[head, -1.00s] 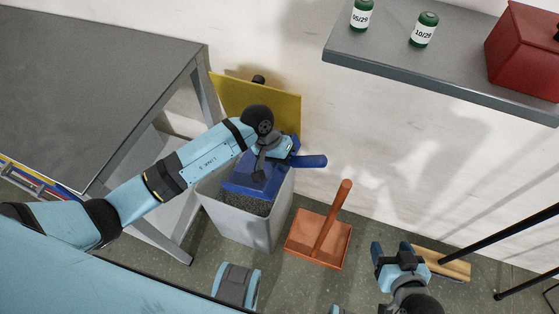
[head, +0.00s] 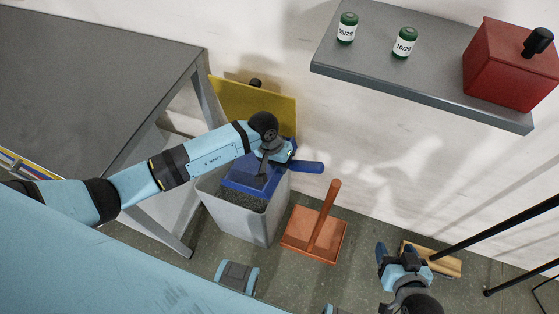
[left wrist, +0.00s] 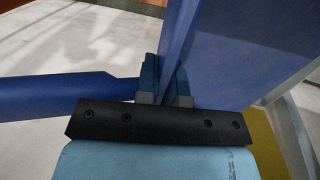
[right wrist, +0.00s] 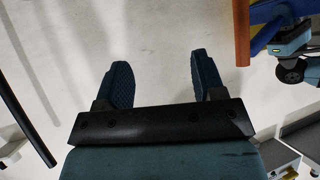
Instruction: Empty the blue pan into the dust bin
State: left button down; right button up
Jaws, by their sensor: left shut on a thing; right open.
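The blue pan (head: 245,183) is tilted steeply down at the mouth of the grey dust bin (head: 247,224), its blue handle sticking out to the right. Dark speckled matter shows below the pan's lower edge at the bin's mouth; I cannot tell how much is in the pan. My left gripper (head: 275,157) is shut on the pan's rim near the handle. The left wrist view shows its fingers (left wrist: 166,88) gripping the blue edge, with the pan's wall (left wrist: 240,45) behind. My right gripper (head: 391,254) is open and empty, low at the right; its spread fingers show in the right wrist view (right wrist: 160,85).
An orange dustpan (head: 322,243) with an upright handle stands right of the bin. A wooden broom head (head: 440,263) lies beyond my right gripper. A yellow panel (head: 255,103) is behind the bin. A grey table (head: 90,70) is at left, a wall shelf (head: 420,80) at upper right.

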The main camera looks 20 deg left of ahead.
pick_arm(q)
jog(key=shift+s+d+y, duration=0.2)
jog(key=shift+d+y, duration=0.05)
jog(key=shift+y, duration=0.05)
jog(key=shift+d+f+y, duration=0.15)
jog(key=shift+f+y, duration=0.1)
jog(key=shift+y, duration=0.05)
pick_arm(e)
jog(key=shift+s+a+f+g, duration=0.1)
jog(key=shift+s+g, duration=0.05)
jog(key=shift+s, duration=0.3)
jog(key=shift+s+f+g, duration=0.1)
jog(key=shift+s+g, duration=0.05)
jog(key=shift+s, duration=0.3)
pick_arm(q)
jog(key=shift+d+f+y+b, duration=0.25)
jog(key=shift+f+y, duration=0.3)
jog(key=shift+d+f+y+b, duration=0.2)
jog(key=shift+d+f+y, duration=0.05)
jog(key=shift+f+y, duration=0.3)
pick_arm(e)
jog(key=shift+w, duration=0.3)
pick_arm(q)
jog(key=shift+r, duration=0.1)
